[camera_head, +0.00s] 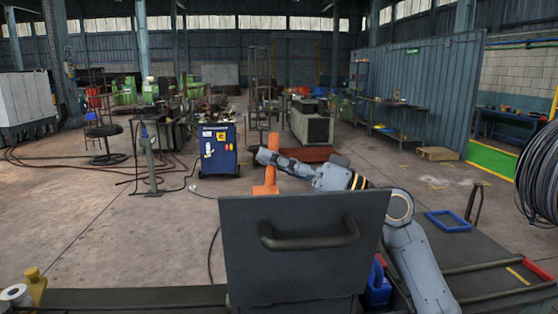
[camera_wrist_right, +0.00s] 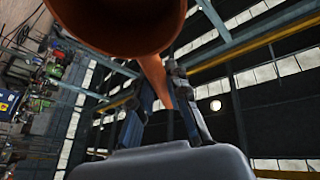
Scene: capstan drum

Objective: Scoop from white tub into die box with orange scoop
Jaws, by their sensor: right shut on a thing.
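My right gripper (camera_head: 264,156) reaches in from the right, above and behind a dark grey panel. In the right wrist view my right gripper (camera_wrist_right: 165,88) is shut on the handle of the orange scoop (camera_wrist_right: 120,22). The scoop's round bowl fills the top of that view, and its inside shows only in part. In the head view the orange scoop (camera_head: 269,177) stands out above the panel, partly behind the gripper. I cannot make out any contents. I cannot identify the white tub or the die box. My left gripper is not in view.
The dark grey panel with a handle (camera_head: 305,255) stands close in front and hides what lies behind it. A blue container (camera_head: 377,292) is at its right. A white roll (camera_head: 16,294) and yellow bottle (camera_head: 36,286) are at lower left. A blue frame (camera_head: 448,221) lies at right.

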